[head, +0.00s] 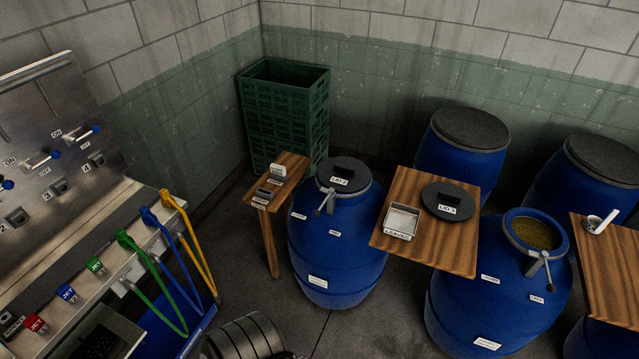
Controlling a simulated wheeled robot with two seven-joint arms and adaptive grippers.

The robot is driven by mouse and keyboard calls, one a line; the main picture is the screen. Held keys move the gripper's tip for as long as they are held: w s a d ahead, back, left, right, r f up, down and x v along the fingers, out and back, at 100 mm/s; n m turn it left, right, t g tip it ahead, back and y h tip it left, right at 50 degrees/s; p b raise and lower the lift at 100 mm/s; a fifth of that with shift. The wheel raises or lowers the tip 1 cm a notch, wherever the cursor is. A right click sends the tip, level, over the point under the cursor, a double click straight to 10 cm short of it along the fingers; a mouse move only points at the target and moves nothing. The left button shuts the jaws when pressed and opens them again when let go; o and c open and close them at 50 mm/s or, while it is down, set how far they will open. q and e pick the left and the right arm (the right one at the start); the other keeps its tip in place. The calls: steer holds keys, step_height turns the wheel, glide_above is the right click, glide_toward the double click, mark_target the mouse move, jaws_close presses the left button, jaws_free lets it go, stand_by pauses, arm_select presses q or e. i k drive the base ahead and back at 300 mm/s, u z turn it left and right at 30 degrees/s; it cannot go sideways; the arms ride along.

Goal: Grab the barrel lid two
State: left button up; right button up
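A dark round lid (343,173) with a raised grip bar sits on top of the blue barrel (336,250) in the middle; its small white label seems to read "LID 2". A metal clamp lever shows at the front of that barrel's rim. A second dark lid (450,200), with a label that seems to read "LID 3", lies flat on the wooden table (455,258) to the right. Neither of my grippers can be made out in the head view.
An open barrel (497,300) with yellowish content stands right. A small wooden table (278,182) stands close to the middle barrel's left. A metal tray (402,221), stacked green crates (285,115) and a control panel with hoses (70,180) surround it. Some floor is clear in front.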

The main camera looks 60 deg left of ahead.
mark_target(343, 174)
steer(key=k, duration=0.05)
steer(key=u, duration=1.35)
